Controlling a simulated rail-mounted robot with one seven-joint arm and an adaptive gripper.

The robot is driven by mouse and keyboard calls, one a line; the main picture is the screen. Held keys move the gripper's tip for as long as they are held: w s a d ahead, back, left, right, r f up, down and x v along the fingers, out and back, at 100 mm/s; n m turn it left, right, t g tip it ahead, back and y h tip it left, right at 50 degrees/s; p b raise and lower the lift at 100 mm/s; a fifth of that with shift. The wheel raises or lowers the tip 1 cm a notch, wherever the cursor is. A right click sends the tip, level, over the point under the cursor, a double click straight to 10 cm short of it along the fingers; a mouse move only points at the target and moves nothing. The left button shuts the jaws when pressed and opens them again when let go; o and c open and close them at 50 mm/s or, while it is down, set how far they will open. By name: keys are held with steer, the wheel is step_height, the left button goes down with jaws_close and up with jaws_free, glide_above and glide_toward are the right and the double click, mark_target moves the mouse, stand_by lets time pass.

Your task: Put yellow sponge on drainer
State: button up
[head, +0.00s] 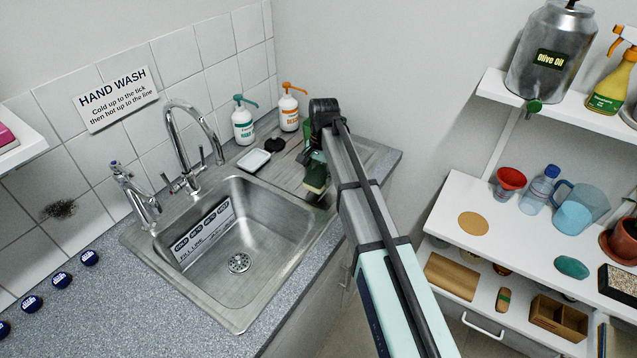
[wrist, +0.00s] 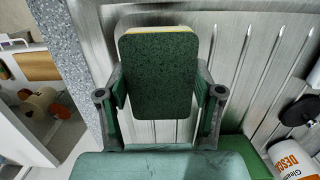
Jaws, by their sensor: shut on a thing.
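The yellow sponge (wrist: 158,72) shows mostly its dark green scouring face in the wrist view, with a thin yellow edge at its top. My gripper (wrist: 160,95) is shut on it, one finger at each side. In the head view the sponge (head: 316,181) hangs below my gripper (head: 315,160), partly hidden by the arm. The drainer (head: 283,172) is the ridged steel area right of the sink, and its ridges (wrist: 232,55) lie behind the sponge in the wrist view. I cannot tell whether the sponge touches the drainer.
The sink basin (head: 245,236) is left of the drainer. A green-pump bottle (head: 243,124), an orange-pump bottle (head: 289,110), a white dish (head: 253,160) and a black item (head: 275,144) stand near the drainer's back. The tap (head: 185,115) rises behind the sink. Shelves (head: 455,215) stand right.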

mark_target(321, 173)
steer(key=shift+f+p, duration=0.4)
steer(key=shift+f, duration=1.35)
steer(key=shift+f, duration=0.15)
steer(key=o, duration=1.1)
steer(key=r+b, duration=0.1)
steer(key=r, duration=0.3)
steer(key=w+r+b, duration=0.1)
steer(key=r, duration=0.3)
steer(key=r+b, duration=0.1)
steer(key=r, duration=0.3)
steer(key=shift+w+d+r+b, duration=0.15)
steer(key=shift+d+b, duration=0.2)
steer(key=shift+b, duration=0.05)
